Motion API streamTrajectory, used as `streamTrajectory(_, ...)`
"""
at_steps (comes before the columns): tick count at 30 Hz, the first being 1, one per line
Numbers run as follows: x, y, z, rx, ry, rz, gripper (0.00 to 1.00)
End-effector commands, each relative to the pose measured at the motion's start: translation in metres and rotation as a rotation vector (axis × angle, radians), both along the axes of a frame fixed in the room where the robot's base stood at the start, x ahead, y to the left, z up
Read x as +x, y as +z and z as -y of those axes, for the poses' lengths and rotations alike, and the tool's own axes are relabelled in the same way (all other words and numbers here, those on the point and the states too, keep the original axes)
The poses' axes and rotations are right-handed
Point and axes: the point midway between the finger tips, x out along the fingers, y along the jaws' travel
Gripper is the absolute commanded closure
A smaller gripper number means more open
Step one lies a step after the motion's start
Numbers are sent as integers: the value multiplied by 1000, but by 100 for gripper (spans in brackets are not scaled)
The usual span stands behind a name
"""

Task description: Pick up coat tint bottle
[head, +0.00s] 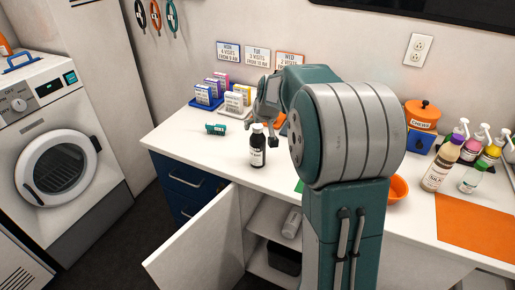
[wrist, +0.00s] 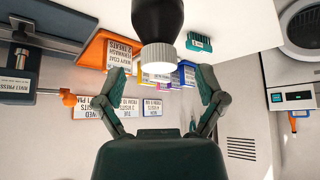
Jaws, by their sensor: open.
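A dark bottle with a pale cap (head: 258,147) stands upright on the white counter, left of my arm. It is the only dark bottle I see; its label is too small to read. In the wrist view the picture is upside down, and the bottle's ribbed cap (wrist: 158,58) and dark shoulder show at the top middle. In the wrist view my gripper (wrist: 160,76) is open and empty. Its fingers are spread on either side of the cap, with no contact visible.
A small teal item (head: 215,129) lies left of the bottle. Coloured trays with boxes (head: 208,97) stand behind it. An orange bowl (head: 398,188), a "silk" bottle (head: 440,164) and pump bottles stand at right. A cupboard door (head: 196,245) hangs open below the counter.

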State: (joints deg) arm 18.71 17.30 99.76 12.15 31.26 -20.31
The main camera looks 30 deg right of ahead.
Motion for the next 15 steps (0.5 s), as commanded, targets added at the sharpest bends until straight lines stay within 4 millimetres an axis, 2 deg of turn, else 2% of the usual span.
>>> streamTrajectory(1,4,-9,1,1,1,-5,11)
streamTrajectory(6,18,-31,4,2,0,-3,11)
streamTrajectory(15,22,-37,4,1,-1,-1,11)
